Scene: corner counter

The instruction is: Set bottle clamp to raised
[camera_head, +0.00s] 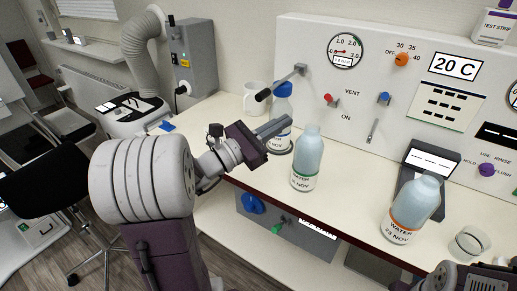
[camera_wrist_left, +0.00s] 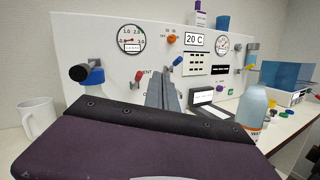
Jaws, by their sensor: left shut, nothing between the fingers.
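The bottle clamp is a grey bar (camera_head: 284,82) that sticks out from the white panel and ends in a black knob (camera_head: 263,95). It runs close above the blue cap (camera_head: 282,89) of a bottle standing by the panel. The knob also shows at left in the left wrist view (camera_wrist_left: 78,73). My left gripper (camera_head: 288,122) is shut and empty. Its fingers are below and right of the knob, in front of that bottle, which they partly hide. Only a dark part of my right arm shows at the bottom right, and its fingertips cannot be made out.
A bottle with a green label (camera_head: 307,160) stands right of my left gripper. A white mug (camera_head: 255,98) is left of the clamp. A red switch (camera_head: 330,99) and blue knob (camera_head: 384,97) project from the panel.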

